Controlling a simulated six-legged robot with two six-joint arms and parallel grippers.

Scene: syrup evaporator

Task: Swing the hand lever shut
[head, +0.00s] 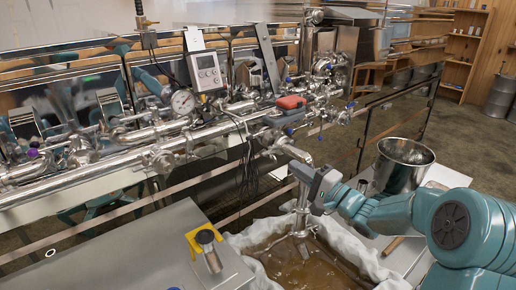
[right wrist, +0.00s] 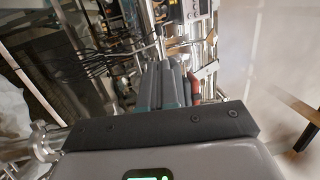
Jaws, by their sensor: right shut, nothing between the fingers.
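My right gripper (head: 300,172) reaches in from the right, its fingers beside the draw-off spout (head: 284,147) at the end of the steel pipework. In the right wrist view its fingers (right wrist: 172,82) lie together with nothing between them. I cannot clearly make out the hand lever; it may be behind my gripper. My left gripper is not in view.
A red-topped grey device (head: 290,103) sits on the pipes; red also shows beside my fingers in the right wrist view (right wrist: 195,86). A steel pot (head: 402,165) stands right of the gripper.

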